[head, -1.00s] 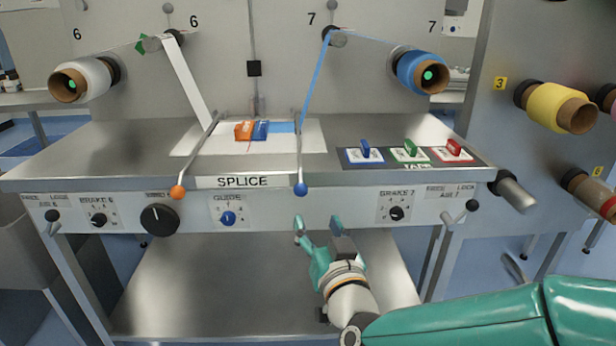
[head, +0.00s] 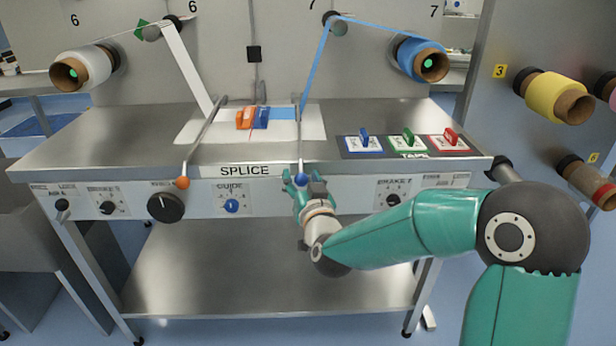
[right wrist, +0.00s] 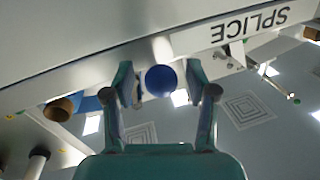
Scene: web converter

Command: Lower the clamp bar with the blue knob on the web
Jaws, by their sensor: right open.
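The clamp bar with the blue knob (head: 299,128) runs from the table top to the front edge, and its blue knob (head: 301,178) hangs just past that edge. My right gripper (head: 302,182) is open at the knob. In the right wrist view the blue knob (right wrist: 161,80) lies between the two open fingers (right wrist: 163,88), with a gap visible at each side. The blue web (head: 315,68) comes down from the blue roll (head: 423,59) to the splice plate (head: 312,128). My left gripper is not in view.
The clamp bar with the orange knob (head: 182,182) stands to the left. Tape pads (head: 408,143) with blue, green and red handles lie to the right. Dials, including the guide dial (head: 231,205), line the front panel. The lower shelf (head: 250,275) is bare.

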